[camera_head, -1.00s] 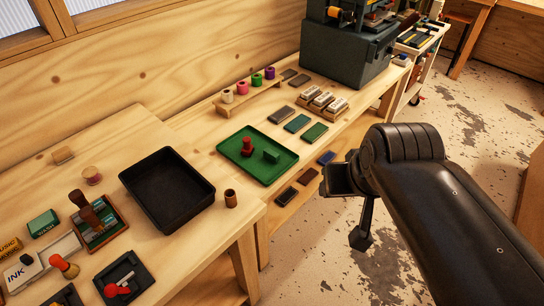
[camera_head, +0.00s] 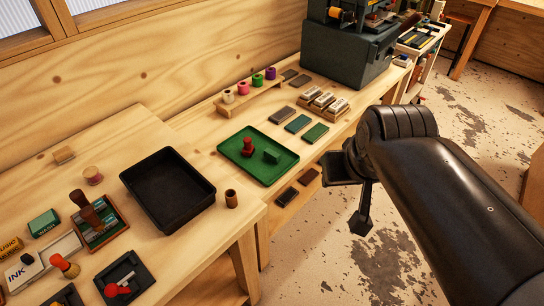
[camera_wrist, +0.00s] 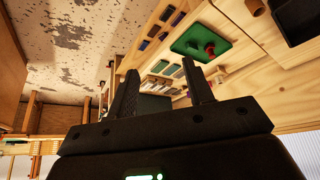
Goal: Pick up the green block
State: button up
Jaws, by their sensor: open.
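The green block (camera_head: 272,156) sits on the green tray (camera_head: 256,174) on the workbench, just right of a red knobbed piece (camera_head: 248,147). The tray also shows in the wrist view (camera_wrist: 187,45), with the red piece (camera_wrist: 210,48) on it; the block is too small there to make out surely. My gripper (camera_wrist: 164,70) is open and empty, its two fingers apart in the wrist view. In the head view it hangs to the right of the bench's front edge, well away from the block.
A black bin (camera_head: 168,190) and a small brown cup (camera_head: 231,198) stand left of the tray. Coloured slabs (camera_head: 298,123) lie behind it, with a spool rack (camera_head: 250,98) and a dark press (camera_head: 348,55) further back. The floor right of the bench is open.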

jog(key=w+a+r+n+g, duration=0.1)
jog(key=w+a+n, duration=0.1)
jog(key=w, duration=1)
jog(key=n+g, duration=0.4)
jog(key=n, duration=0.3)
send_over(275, 154)
notch_tip(275, 154, down, 25)
notch_tip(275, 154, down, 11)
jog(key=shift+s+r, duration=0.1)
grip_shut()
